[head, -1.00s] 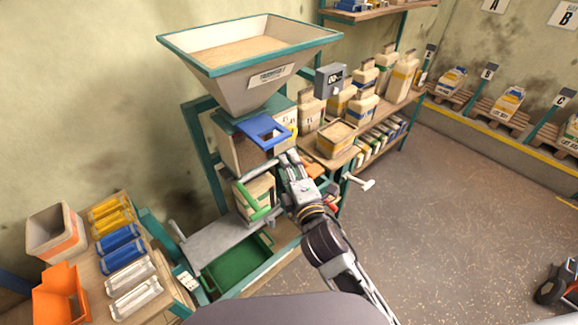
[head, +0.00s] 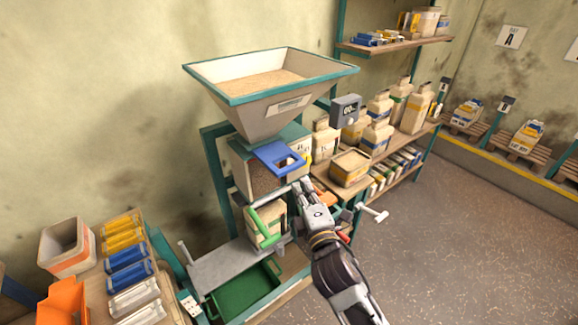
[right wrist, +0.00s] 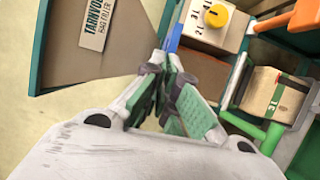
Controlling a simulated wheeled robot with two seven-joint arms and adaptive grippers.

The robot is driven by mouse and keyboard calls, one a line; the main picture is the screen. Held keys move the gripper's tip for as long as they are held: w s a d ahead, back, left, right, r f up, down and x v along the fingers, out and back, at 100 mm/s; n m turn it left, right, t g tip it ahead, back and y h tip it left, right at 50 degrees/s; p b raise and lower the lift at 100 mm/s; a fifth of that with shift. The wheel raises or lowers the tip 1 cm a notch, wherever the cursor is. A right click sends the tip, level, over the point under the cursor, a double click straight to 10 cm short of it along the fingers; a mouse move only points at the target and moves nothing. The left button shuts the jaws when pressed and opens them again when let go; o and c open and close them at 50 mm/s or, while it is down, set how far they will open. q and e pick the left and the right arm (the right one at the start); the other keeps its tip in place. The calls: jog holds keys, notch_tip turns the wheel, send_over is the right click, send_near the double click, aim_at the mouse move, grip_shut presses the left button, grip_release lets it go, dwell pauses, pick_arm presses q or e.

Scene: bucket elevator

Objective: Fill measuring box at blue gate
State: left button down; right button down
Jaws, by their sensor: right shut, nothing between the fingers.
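The blue gate (head: 270,154) sticks out below the hopper (head: 265,112); a thin strip of blue (right wrist: 176,30) shows in the right wrist view. Below the gate is the measuring box (head: 260,180), with brown grain-like stuff behind its front; its fill level is unclear. My right gripper (head: 301,186) is shut and empty, just below and right of the blue gate. I cannot tell whether it touches the gate. In the right wrist view its fingers (right wrist: 172,88) are together, with the hopper at left. My left gripper is not in view.
A green handle (head: 267,217) sits below the measuring box, with a bag (head: 262,238) behind it. A yellow knob (right wrist: 217,15) and an orange handle (right wrist: 300,20) are near the gripper. Shelves of containers stand at right; the floor (head: 440,240) there is clear.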

jog(key=w+d+r+n+t+y+b, duration=0.2)
jog(key=w+r+n, duration=0.2)
jog(key=r, duration=0.3)
jog(key=w+d+f+n+g+y+b, duration=0.1)
jog(key=w+d+n+g+y+b, duration=0.2)
jog(key=w+d+n, duration=0.8)
notch_tip(320, 180, down, 7)
jog(key=s+d+g+y, duration=0.2)
jog(key=d+g+y, duration=0.1)
jog(key=g+y, duration=0.15)
jog(key=s+a+m+g+y, duration=0.1)
jog(key=s+a+g+y, duration=0.2)
jog(key=s+g, duration=0.6)
jog(key=shift+s+a+f+m+y+p, duration=0.3)
jog(key=shift+s+y, duration=0.15)
jog(key=shift+s, duration=0.25)
jog(key=shift+g, duration=0.25)
jog(key=shift+a, duration=0.1)
